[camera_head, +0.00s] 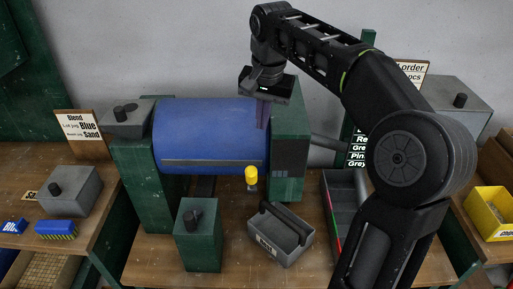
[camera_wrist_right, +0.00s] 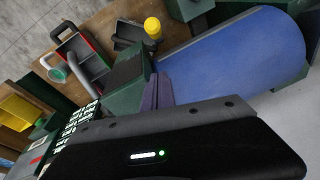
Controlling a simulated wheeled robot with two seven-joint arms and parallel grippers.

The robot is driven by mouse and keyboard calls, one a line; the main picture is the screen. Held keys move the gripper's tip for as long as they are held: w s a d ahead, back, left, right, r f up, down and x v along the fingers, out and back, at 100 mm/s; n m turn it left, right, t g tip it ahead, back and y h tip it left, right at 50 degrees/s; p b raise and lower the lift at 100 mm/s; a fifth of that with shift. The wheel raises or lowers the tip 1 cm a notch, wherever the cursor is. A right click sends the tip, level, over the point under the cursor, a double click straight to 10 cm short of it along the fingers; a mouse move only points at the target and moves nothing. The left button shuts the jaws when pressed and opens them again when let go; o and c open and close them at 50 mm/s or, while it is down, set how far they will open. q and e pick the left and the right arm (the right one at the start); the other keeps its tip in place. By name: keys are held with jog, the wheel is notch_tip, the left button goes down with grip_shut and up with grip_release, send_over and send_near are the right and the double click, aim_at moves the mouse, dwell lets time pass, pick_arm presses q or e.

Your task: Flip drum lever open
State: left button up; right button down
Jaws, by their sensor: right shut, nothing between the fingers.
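The blue drum (camera_head: 205,135) lies on its side between two green stands. It also shows in the wrist view (camera_wrist_right: 235,55). A lever with a yellow knob (camera_head: 251,174) stands in front of the drum's lower right end; in the wrist view the yellow knob (camera_wrist_right: 152,26) is near the top. My right gripper (camera_head: 262,122) is at the drum's upper right end, beside the right green stand, above and apart from the yellow knob. Its purple fingers are shut and empty; they also show in the wrist view (camera_wrist_right: 157,92). Whether they touch the drum I cannot tell. My left gripper is out of view.
The right green stand (camera_head: 290,135) is close beside my gripper. A grey bin (camera_head: 282,240) and a green block with a black knob (camera_head: 198,240) stand in front. A divided tray (camera_head: 338,215) is to the right, a yellow bin (camera_head: 490,212) at far right.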

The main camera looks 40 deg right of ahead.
aim_at(252, 181)
jog(key=b+x, duration=0.2)
jog(key=x, duration=0.8)
jog(key=shift+f, duration=0.1)
jog(key=s+a, duration=0.1)
jog(key=s+a+f, duration=0.1)
jog(key=a, duration=0.1)
jog(key=shift+s+f, duration=0.1)
jog(key=shift+f, duration=0.05)
